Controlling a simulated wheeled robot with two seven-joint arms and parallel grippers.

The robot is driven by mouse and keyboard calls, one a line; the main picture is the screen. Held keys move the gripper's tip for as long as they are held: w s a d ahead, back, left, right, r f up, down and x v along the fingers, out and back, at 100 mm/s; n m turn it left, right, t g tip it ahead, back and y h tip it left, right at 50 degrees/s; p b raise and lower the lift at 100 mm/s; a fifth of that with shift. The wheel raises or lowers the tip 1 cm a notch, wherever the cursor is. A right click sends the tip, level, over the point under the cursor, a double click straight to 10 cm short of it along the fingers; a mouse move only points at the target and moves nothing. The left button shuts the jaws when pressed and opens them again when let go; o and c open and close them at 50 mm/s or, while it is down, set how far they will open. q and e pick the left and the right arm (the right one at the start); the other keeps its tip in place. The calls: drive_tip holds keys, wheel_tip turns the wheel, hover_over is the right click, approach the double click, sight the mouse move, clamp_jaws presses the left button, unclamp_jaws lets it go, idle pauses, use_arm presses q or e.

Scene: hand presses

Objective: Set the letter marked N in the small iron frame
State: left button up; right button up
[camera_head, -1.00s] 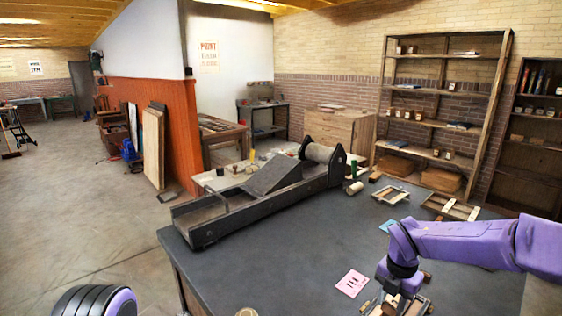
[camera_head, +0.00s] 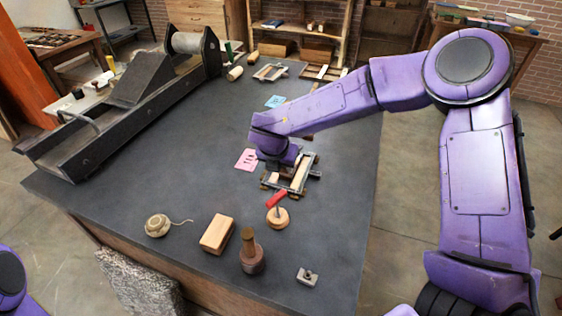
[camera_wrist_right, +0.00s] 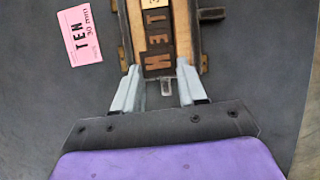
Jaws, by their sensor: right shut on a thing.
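The small iron frame (camera_wrist_right: 121,35) lies on the dark bench, with pale wooden strips inside; it also shows in the head view (camera_head: 317,173). Dark letter blocks stand in a row between the strips. The letter N (camera_wrist_right: 158,62) is the block at the near end, in line with the E (camera_wrist_right: 158,38) and T beyond it. My right gripper (camera_wrist_right: 158,75) is shut on the N, a finger on either side of its near end. Whether the N rests on the frame's floor cannot be told. My left gripper is out of view.
A pink card (camera_head: 246,160) reading TEN lies left of the frame. Nearer are a red-handled tool (camera_head: 277,199), a wooden block (camera_head: 217,234), a string ball (camera_head: 157,225) and a dark-headed tool (camera_head: 251,258). A long press (camera_head: 120,105) fills the left.

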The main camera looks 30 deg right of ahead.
drive_tip(key=shift+w, duration=0.1)
drive_tip(key=shift+s+a+f+m+h, duration=0.15)
drive_tip(key=shift+s+m+h, duration=0.05)
drive_tip(key=shift+m+h, duration=0.1)
drive_tip(key=shift+d+f+b, duration=0.2)
drive_tip(key=shift+f+b, duration=0.8)
drive_tip(key=shift+f, duration=0.2)
drive_tip(key=shift+w+a+f, duration=0.1)
drive_tip(key=shift+f, duration=0.3)
drive_tip(key=shift+r+b, duration=0.1)
drive_tip(key=shift+b, duration=0.35)
drive_tip(key=shift+f+b, duration=1.2)
drive_tip(key=shift+f, duration=0.05)
drive_tip(key=o, duration=1.2)
drive_tip(key=shift+c, duration=0.2)
